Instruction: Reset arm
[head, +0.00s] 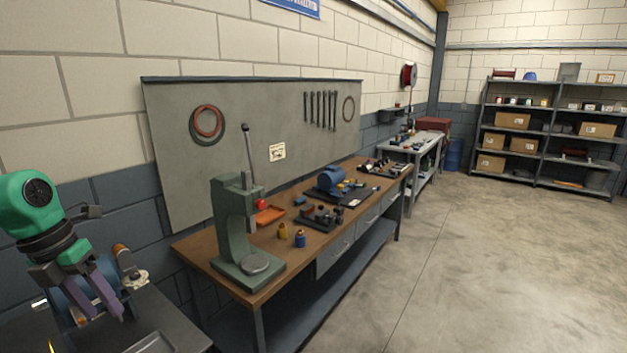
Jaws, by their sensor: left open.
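My left arm, green with a black wrist, comes in at the left edge of the head view. Its left gripper (100,311) points down with two purple fingers spread apart, so it is open. A blue rounded part (66,298), perhaps a casing, shows behind and between the fingers. I cannot tell whether the fingers touch it. A pale round piece (136,280) with an orange-brown end above it lies just right of the fingers. My right gripper is not in view.
A dark table (170,318) is under the gripper, with a grey tray (152,344) at its front. A wooden workbench (205,247) with a green press (228,225) stands to the right along the wall. The concrete floor (470,270) is open. Shelves (545,134) stand at the back.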

